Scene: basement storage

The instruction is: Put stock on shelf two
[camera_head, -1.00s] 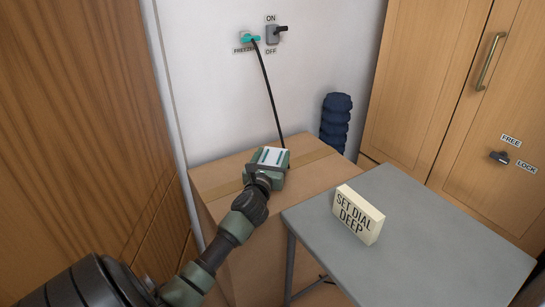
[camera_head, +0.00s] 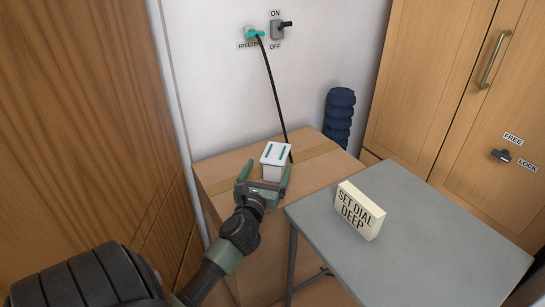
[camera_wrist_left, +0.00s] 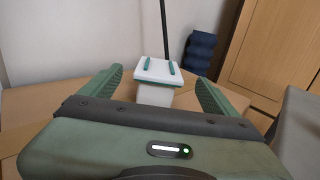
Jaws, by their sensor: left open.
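A white block (camera_head: 275,152) with two teal strips on its top stands on a large cardboard box (camera_head: 318,165) against the wall. My left gripper (camera_head: 266,172) is open just in front of the block, its fingers reaching toward the block's two sides. In the left wrist view the block (camera_wrist_left: 158,72) shows between and beyond the green fingers, with gaps on both sides. I cannot tell whether this block is the stock. No shelf marked two shows. My right gripper is out of view.
A grey table (camera_head: 440,225) at the right bears a cream sign (camera_head: 360,210) reading "SET DIAL DEEP". A cable hangs from a teal plug (camera_head: 254,33) beside a wall switch (camera_head: 280,30). A dark blue roll (camera_head: 338,115) stands behind; wooden cabinet doors (camera_head: 430,80) are at right.

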